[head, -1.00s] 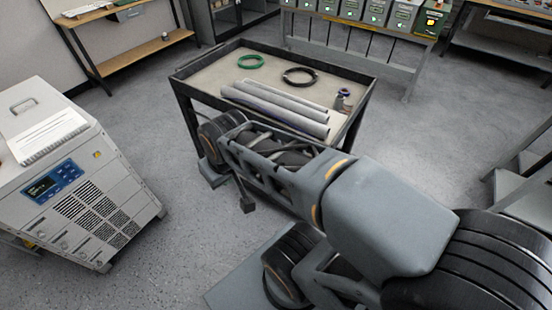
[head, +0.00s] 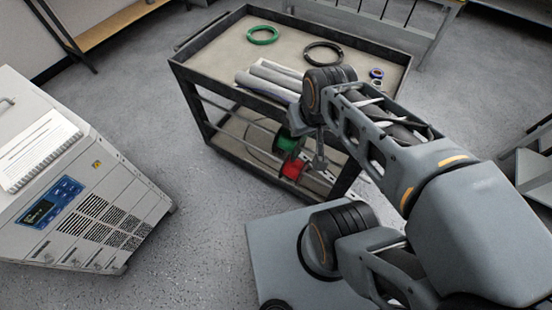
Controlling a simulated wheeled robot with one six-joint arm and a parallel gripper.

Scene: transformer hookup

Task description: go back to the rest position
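My arm reaches in from the lower right in the head view. Its wrist is in front of the front edge of a dark-framed cart (head: 205,48). My gripper (head: 319,158) hangs below the wrist, small and partly hidden by it. Its fingers are too unclear to tell whether they are open or shut, and I see nothing held in it.
The cart's top holds a green cable ring (head: 263,35), a black cable ring (head: 323,53), grey tubes (head: 268,80) and small rings (head: 376,73). Green and red spools (head: 292,169) sit on its lower shelf. A grey cabinet (head: 85,190) stands left. Floor between is clear.

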